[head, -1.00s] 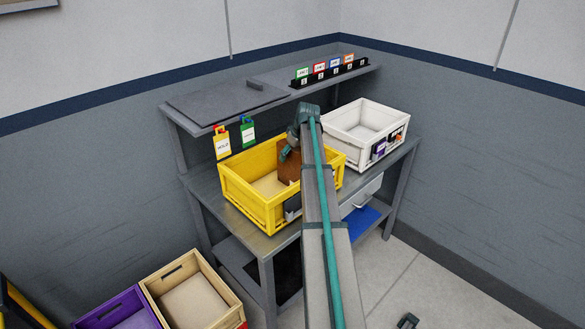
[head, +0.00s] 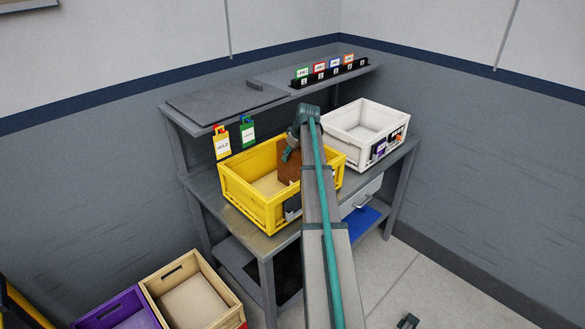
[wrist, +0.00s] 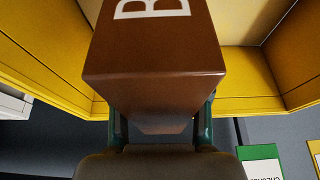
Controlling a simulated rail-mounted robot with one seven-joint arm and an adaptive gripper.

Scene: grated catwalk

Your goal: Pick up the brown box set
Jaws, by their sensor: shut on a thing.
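The brown box (head: 288,168) is in the yellow crate (head: 236,190), partly hidden behind my arm in the head view. In the wrist view the brown box (wrist: 155,75) fills the middle, with a white letter B on its upper face. My gripper (wrist: 160,135) is shut on the box, with a green finger at each side of its near end. The yellow crate's walls (wrist: 45,62) show around the box. In the head view my gripper (head: 290,153) reaches down into the crate. I cannot tell whether the box touches the crate floor.
A white crate (head: 362,128) stands to the right on the same grey bench. A shelf above carries small coloured cards (head: 320,68). Two tags (head: 222,143) hang from its front edge. Purple (head: 118,308) and tan (head: 190,298) crates sit low at left.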

